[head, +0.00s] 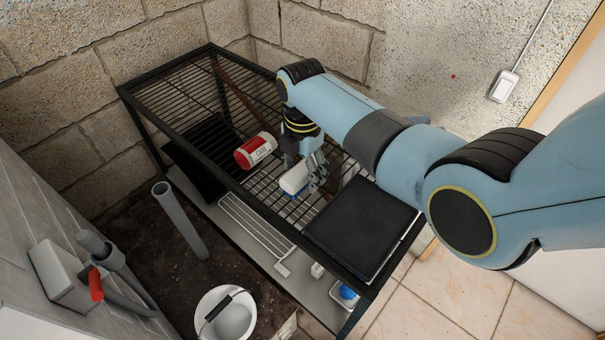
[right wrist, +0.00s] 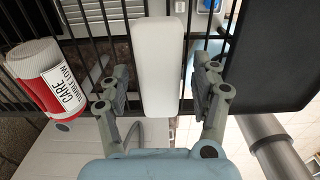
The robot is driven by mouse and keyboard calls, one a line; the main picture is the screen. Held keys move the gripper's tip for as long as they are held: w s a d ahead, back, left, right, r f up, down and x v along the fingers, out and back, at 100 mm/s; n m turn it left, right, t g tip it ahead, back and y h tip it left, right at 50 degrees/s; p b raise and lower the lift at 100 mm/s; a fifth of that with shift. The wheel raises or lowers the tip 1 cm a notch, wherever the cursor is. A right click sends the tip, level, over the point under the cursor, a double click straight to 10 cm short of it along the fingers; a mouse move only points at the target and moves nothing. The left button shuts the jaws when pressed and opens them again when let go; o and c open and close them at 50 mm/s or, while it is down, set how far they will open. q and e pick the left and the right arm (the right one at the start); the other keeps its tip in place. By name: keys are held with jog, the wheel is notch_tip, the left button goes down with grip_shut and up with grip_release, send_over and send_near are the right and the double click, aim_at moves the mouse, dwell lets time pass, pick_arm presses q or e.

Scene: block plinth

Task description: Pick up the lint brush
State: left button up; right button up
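The lint brush (head: 293,178), a long white piece with a bit of blue at its lower edge in the head view, is at the wire rack's top. In the right wrist view the white brush (right wrist: 162,65) lies lengthwise between the fingers. My right gripper (head: 314,176) is open over it, one finger on each side, with a visible gap to both. Its fingers partly hide the brush in the head view. My left gripper is not in view.
A black flat panel (head: 362,228) covers the rack's near right end. A white bucket (head: 228,315) stands below.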

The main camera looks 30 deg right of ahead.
aim_at(302, 168)
jog(key=c, duration=1.1)
jog(key=shift+r, duration=0.6)
notch_tip(302, 168, up, 3)
jog(key=shift+f, duration=0.15)
jog(key=s+d+r, duration=0.2)
jog(key=s, duration=0.1)
jog(key=s+d+r, duration=0.2)
jog(key=s, duration=0.1)
jog(key=s+d+r, duration=0.2)
jog(key=s+r, duration=0.1)
jog(key=shift+s+d, duration=0.15)
jog(key=shift+s, duration=0.25)
